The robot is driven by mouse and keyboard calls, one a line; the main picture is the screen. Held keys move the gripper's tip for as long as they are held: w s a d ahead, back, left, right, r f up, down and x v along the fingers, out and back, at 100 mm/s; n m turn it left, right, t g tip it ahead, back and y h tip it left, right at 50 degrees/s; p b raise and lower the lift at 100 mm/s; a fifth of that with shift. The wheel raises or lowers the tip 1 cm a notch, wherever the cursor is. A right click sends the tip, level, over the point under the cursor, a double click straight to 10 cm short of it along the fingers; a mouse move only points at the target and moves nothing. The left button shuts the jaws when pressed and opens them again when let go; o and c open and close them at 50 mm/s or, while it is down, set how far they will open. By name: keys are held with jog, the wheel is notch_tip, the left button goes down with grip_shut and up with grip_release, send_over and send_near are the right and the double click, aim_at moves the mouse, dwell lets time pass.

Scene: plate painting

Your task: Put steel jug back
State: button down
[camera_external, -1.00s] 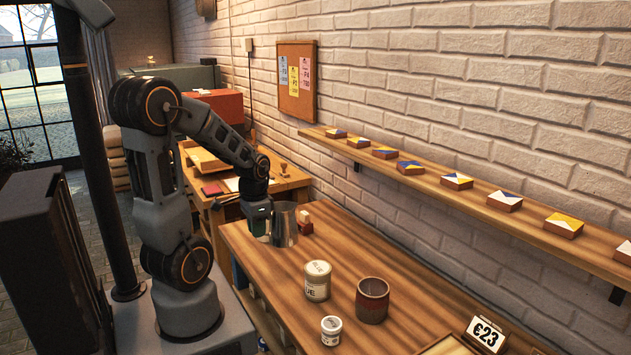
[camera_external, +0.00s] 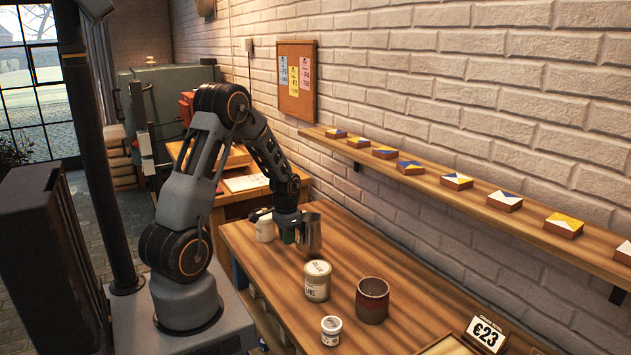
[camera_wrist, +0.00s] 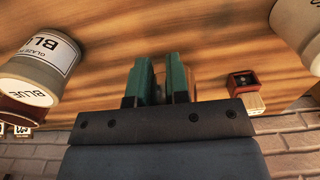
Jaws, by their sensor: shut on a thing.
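The steel jug (camera_external: 310,236) is a shiny grey metal vessel at the far part of the wooden table in the external view. My gripper (camera_external: 289,234) is at its left side and is shut on it. The jug looks upright; whether its base touches the table I cannot tell. In the wrist view my gripper's green fingers (camera_wrist: 159,80) show with a narrow gap, and the jug cannot be clearly made out there.
A blue-glaze jar (camera_external: 317,282) stands just in front of the jug; it also shows in the wrist view (camera_wrist: 42,72). A brown cup (camera_external: 372,300), small white jar (camera_external: 331,330) and white container (camera_external: 265,229) stand on the table (camera_external: 420,310). A red block (camera_wrist: 242,82) lies near the wall.

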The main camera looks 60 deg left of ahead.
jog(key=shift+w+a+f, duration=0.1)
jog(key=shift+w+f, duration=0.2)
jog(key=shift+f, duration=0.15)
notch_tip(320, 180, down, 3)
jog(key=shift+r+p, duration=0.2)
jog(key=shift+p, duration=0.4)
jog(key=shift+f, duration=0.15)
jog(key=shift+f, duration=0.1)
jog(key=shift+f+b, duration=0.15)
jog(key=shift+b, duration=0.15)
jog(key=c, duration=1.1)
grip_release()
